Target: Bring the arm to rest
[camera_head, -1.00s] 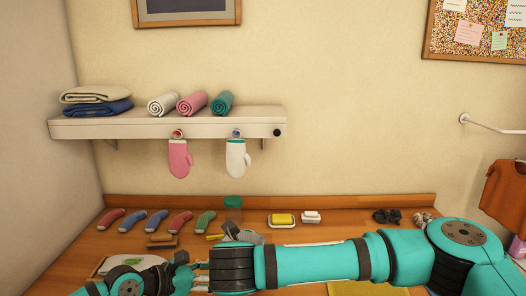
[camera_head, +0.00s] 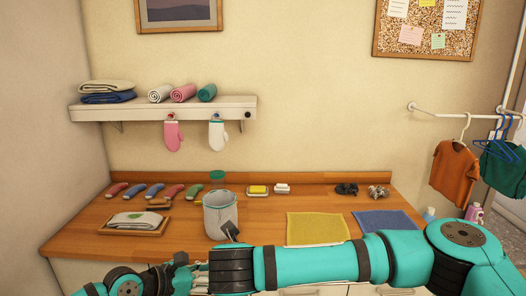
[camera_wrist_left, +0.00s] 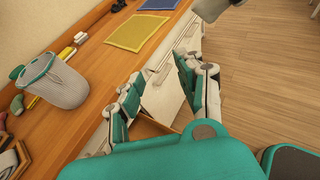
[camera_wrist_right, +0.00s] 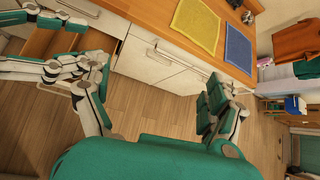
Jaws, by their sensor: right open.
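My right arm (camera_head: 310,265) comes in from the right of the head view and lies level across the picture, in front of the counter. My right gripper is open and empty in the right wrist view (camera_wrist_right: 152,78), above the floor by the counter front. My left gripper is open and empty in the left wrist view (camera_wrist_left: 158,72), beside the counter's front edge. In the head view the two hands meet or overlap at the lower left, and their fingers are hard to tell apart.
The wooden counter (camera_head: 262,215) holds a grey basket (camera_head: 220,217), a tray (camera_head: 135,224), several socks, a yellow cloth (camera_head: 317,229) and a blue cloth (camera_head: 384,223). A drawer (camera_wrist_right: 70,38) stands open below, near the grippers. An orange shirt (camera_head: 455,172) hangs at right. Wooden floor (camera_wrist_right: 150,110) is clear.

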